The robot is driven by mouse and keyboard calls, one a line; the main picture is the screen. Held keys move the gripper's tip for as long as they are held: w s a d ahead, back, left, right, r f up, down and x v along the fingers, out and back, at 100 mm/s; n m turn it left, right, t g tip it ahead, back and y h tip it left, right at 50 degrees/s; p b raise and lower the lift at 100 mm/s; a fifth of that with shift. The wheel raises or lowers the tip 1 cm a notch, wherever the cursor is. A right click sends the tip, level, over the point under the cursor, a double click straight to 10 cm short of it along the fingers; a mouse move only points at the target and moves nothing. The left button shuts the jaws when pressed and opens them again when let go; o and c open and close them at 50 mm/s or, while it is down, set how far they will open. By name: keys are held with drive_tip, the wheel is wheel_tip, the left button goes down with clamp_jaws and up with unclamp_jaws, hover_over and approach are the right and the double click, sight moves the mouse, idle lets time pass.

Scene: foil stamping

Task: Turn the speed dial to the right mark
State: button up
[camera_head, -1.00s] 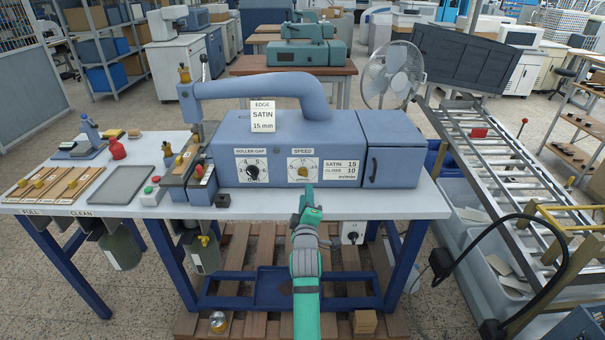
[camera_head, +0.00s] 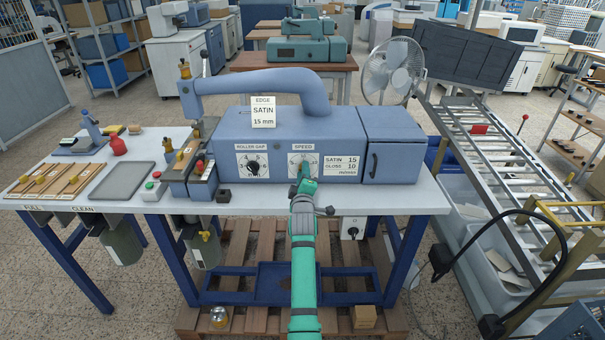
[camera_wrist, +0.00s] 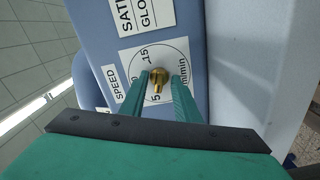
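The speed dial is a round white scale plate (camera_head: 291,160) with a brass knob, on the front of the blue machine (camera_head: 230,125). In the wrist view the brass knob (camera_wrist: 157,80) sits in the middle of the scale, between my two green fingers. A gap shows between the fingers, and I cannot tell whether they touch the knob. The marks 15 and 5 show on the scale; other marks are partly hidden. In the head view my gripper (camera_head: 304,178) covers most of the knob. A card (camera_head: 264,112) on the machine reads EDGE SATIN 15 mm. A label (camera_head: 341,166) reads SATIN 15, GLOSS 10, m/min.
The roller gap dial (camera_head: 252,164) is just left of the speed dial on the same panel. A door handle (camera_head: 374,165) is to the right. A roller rack (camera_head: 500,150) stands to the right.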

drive_tip(key=shift+w, duration=0.15)
drive_tip(key=c, duration=0.4)
drive_tip(key=shift+d, duration=0.3)
drive_tip(key=shift+c, duration=1.4)
drive_tip(key=shift+d, duration=0.1)
